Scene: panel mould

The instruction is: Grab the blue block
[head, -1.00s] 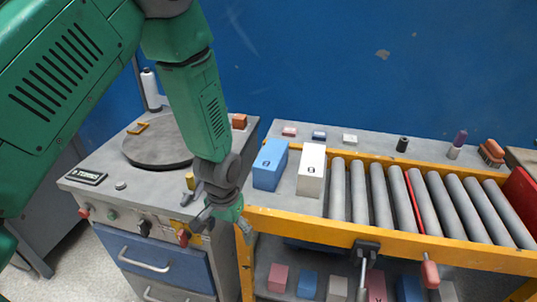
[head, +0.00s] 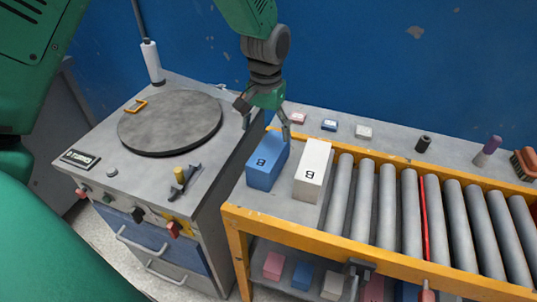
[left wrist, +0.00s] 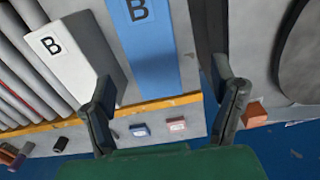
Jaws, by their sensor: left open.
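The blue block (head: 267,163) stands upright on the grey end of the roller bench, marked with a B on its face. It also shows in the left wrist view (left wrist: 150,55), between and beyond my fingers. My left gripper (head: 268,128) is open and empty, just above and behind the block, with its fingers pointing down on either side of it. In the left wrist view the open fingers (left wrist: 165,105) are well apart. I cannot tell whether either finger touches the block. My right gripper is not in view.
A white block (head: 312,172) marked B stands close to the right of the blue one. Rollers (head: 385,205) fill the bench further right. Small blocks (head: 330,125) lie on the ledge behind. A cabinet with a round plate (head: 170,122) stands left, across a gap.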

